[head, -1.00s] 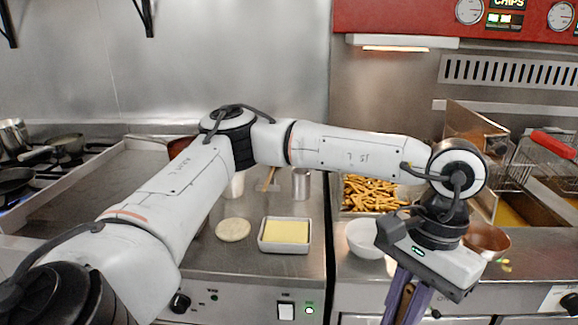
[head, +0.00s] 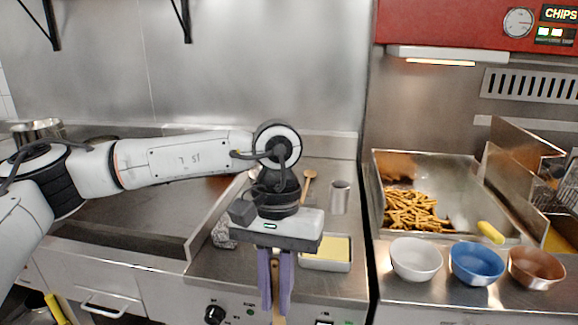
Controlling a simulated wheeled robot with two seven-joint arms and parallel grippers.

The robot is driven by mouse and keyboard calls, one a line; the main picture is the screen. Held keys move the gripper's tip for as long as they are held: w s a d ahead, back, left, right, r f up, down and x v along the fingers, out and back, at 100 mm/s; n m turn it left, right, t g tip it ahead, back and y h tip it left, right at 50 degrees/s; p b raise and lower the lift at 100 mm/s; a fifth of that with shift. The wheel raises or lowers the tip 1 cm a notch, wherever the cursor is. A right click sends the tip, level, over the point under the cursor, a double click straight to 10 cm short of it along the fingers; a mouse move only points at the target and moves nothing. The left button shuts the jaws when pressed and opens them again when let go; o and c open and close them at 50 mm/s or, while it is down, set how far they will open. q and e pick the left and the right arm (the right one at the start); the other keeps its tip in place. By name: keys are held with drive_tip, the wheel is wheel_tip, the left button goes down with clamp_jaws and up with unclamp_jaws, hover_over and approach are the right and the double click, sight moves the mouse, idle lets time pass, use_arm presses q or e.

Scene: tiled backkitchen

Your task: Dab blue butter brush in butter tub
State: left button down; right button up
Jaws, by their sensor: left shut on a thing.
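The white butter tub (head: 325,266) stands on the steel counter, with pale yellow butter (head: 338,247) inside. My left gripper (head: 275,300) points down in front of the counter, just left of and nearer than the tub. Its purple fingers are shut on a thin tan wooden handle (head: 279,318), which seems to be the brush. The brush's head and any blue on it are out of sight. The gripper's body covers the tub's left side. My right gripper is not in view.
White (head: 415,262), blue (head: 476,265) and copper (head: 536,270) bowls stand on the right counter. Behind them is a tray of chips (head: 413,212). A metal cup (head: 340,198) and a wooden utensil (head: 308,182) are behind the tub. A griddle (head: 145,215) lies left.

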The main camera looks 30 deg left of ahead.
use_arm(q)
drive_tip(key=w+r+n+t+h+p, duration=0.1)
drive_tip(key=w+r+n+t+p, duration=0.15)
drive_tip(key=w+r+n, duration=0.6)
drive_tip(key=w+r+n+t+h+p, duration=0.1)
drive_tip(key=w+r+n+t, duration=0.35)
drive_tip(key=w+n, duration=0.6)
drive_tip(key=shift+g, duration=0.4)
drive_tip(key=shift+s+d+f+b, duration=0.1)
drive_tip(key=shift+s+f+b, duration=0.1)
drive_tip(key=shift+f+b, duration=1)
drive_tip(key=shift+s+d+f+b, duration=0.15)
drive_tip(key=shift+f+b, duration=0.65)
drive_tip(key=shift+f, duration=0.65)
drive_tip(key=shift+a+f+b, duration=0.1)
drive_tip(key=shift+f+b, duration=0.25)
drive_tip(key=shift+f, duration=0.2)
wheel_tip(320, 180, up, 7)
drive_tip(key=p, duration=0.5)
